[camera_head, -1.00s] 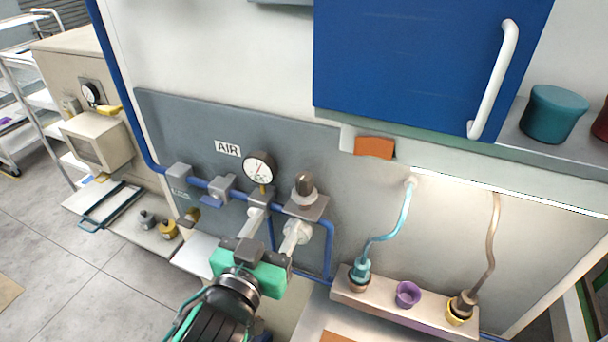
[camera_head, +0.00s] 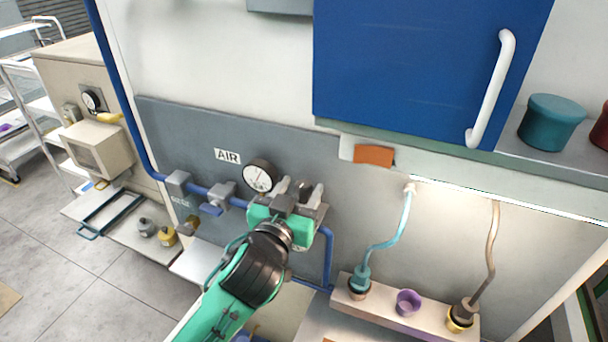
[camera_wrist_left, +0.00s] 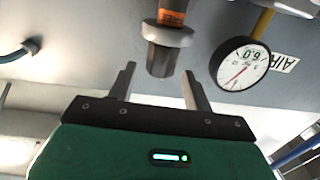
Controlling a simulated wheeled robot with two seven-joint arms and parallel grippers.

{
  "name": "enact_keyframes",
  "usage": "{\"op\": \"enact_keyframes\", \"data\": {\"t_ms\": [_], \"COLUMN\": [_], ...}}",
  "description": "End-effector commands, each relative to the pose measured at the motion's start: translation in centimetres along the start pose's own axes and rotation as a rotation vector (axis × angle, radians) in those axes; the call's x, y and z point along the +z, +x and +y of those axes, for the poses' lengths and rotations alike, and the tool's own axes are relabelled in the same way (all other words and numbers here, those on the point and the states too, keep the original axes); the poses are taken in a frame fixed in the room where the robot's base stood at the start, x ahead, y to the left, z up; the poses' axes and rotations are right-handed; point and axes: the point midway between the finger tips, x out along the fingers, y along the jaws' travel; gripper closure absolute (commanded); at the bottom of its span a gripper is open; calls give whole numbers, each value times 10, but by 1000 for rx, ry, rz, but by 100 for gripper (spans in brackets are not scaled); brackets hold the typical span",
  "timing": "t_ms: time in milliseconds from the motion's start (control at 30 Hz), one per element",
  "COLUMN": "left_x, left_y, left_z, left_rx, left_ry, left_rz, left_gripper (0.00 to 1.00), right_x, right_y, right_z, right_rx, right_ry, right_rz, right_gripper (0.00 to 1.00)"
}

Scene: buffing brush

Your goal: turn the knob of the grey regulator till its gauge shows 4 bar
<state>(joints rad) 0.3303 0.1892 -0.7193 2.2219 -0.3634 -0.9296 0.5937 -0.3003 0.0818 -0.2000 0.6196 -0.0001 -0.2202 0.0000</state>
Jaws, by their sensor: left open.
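The grey regulator (camera_head: 322,213) is on the blue pipe of the AIR panel, mostly hidden behind my left gripper (camera_head: 299,189). Its dark knob (camera_head: 305,190) shows between the fingers. In the left wrist view the knob (camera_wrist_left: 161,58) hangs below a pale collar with an orange band. Its end lies between the open fingertips of my left gripper (camera_wrist_left: 159,72), with gaps on both sides. The round white gauge (camera_head: 258,176) is just left of the gripper. It also shows in the wrist view (camera_wrist_left: 243,66), tilted, with a red needle; I cannot read its value surely. My right gripper is not in view.
A blue cabinet door (camera_head: 420,70) with a white handle is above right. A ledge (camera_head: 385,304) with cups and hoses stands lower right.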

Motion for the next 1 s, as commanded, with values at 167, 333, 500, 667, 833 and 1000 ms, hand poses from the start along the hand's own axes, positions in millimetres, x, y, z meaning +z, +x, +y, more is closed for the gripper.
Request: {"op": "enact_keyframes", "data": {"t_ms": [167,333,500,667,833,1000], "left_x": [-2,0,1,1,1,1], "left_y": [19,26,26,26,26,26], "left_z": [0,0,0,0,0,0], "left_rx": [0,0,0,0,0,18], "left_ry": [1,-1,-1,-1,-1,1], "left_rz": [1,0,0,0,0,-1], "left_gripper": [49,49,49,65,93,93], "right_x": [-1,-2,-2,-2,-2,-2], "right_y": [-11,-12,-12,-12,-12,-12], "right_z": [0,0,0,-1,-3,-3], "right_rx": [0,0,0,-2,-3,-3], "right_ry": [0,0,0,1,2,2], "right_rz": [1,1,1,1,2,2], "right_gripper": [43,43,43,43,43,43]}}
